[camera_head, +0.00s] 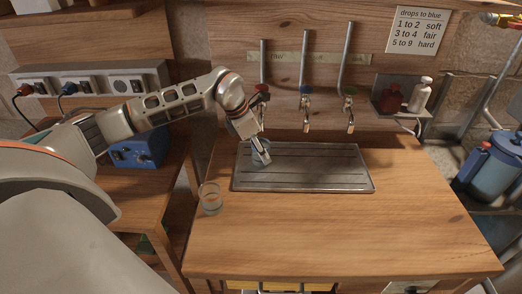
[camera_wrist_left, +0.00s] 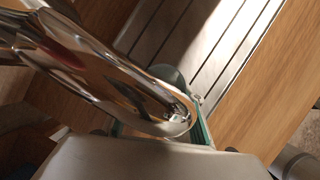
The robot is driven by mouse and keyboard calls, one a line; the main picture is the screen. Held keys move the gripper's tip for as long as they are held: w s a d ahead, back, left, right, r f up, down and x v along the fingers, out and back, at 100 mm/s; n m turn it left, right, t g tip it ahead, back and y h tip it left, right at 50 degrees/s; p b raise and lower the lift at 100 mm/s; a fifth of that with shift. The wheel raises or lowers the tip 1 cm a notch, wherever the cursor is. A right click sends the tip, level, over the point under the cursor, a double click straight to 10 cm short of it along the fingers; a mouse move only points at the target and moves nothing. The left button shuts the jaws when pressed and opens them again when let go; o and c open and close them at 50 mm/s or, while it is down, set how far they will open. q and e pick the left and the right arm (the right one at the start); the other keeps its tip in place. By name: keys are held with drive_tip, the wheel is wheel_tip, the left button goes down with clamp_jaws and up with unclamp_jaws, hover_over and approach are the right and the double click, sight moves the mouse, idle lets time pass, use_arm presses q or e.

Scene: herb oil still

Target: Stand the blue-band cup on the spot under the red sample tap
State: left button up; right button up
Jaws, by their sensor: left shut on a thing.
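My left gripper (camera_head: 262,157) is shut on a small clear glass cup (camera_head: 260,159) with a bluish tint. It holds the cup at the back left of the grey ribbed drip tray (camera_head: 310,180), below the red sample tap (camera_head: 262,89). The gripper hides much of the cup, so I cannot tell whether its base touches the tray. In the left wrist view, the chrome tap spout (camera_wrist_left: 120,85) crosses in front of the cup's greenish glass edge (camera_wrist_left: 203,125). My right gripper is not in view.
A second clear glass (camera_head: 210,199) stands on the table's left edge. A shelf with red and white bottles (camera_head: 421,95) is at the back right. The table's front is clear.

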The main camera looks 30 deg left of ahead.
use_arm(q)
drive_tip(key=o, duration=1.1)
drive_tip(key=shift+v, duration=6.1)
drive_tip(key=shift+w, duration=0.1)
